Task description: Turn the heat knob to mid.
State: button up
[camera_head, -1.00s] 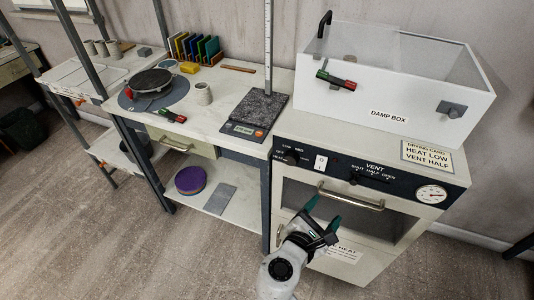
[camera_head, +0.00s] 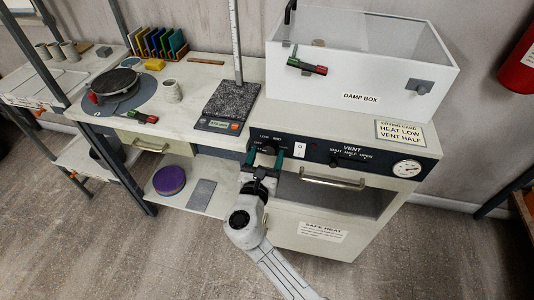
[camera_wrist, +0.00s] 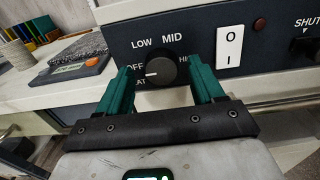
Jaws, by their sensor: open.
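The heat knob (camera_wrist: 164,70) is a round black dial on the dark front panel (camera_wrist: 195,42) in the wrist view. Its white mark points left, towards OFF. The labels LOW and MID stand above it, and HI is at its right, partly hidden by a finger. My gripper (camera_wrist: 160,78) is open, with one green finger on each side of the knob. I cannot tell whether either finger touches it. In the head view my gripper (camera_head: 265,160) is in front of the panel's left end.
A white rocker switch (camera_wrist: 229,47) is just right of the right finger. The vent control (camera_head: 335,160) and oven handle (camera_head: 333,180) lie further right and below. The damp box (camera_head: 350,75) stands on top. A scale (camera_head: 222,112) is on the bench at left.

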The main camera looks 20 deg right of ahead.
jog(key=shift+w+d, duration=0.35)
jog(key=shift+w, duration=0.05)
jog(key=c, duration=1)
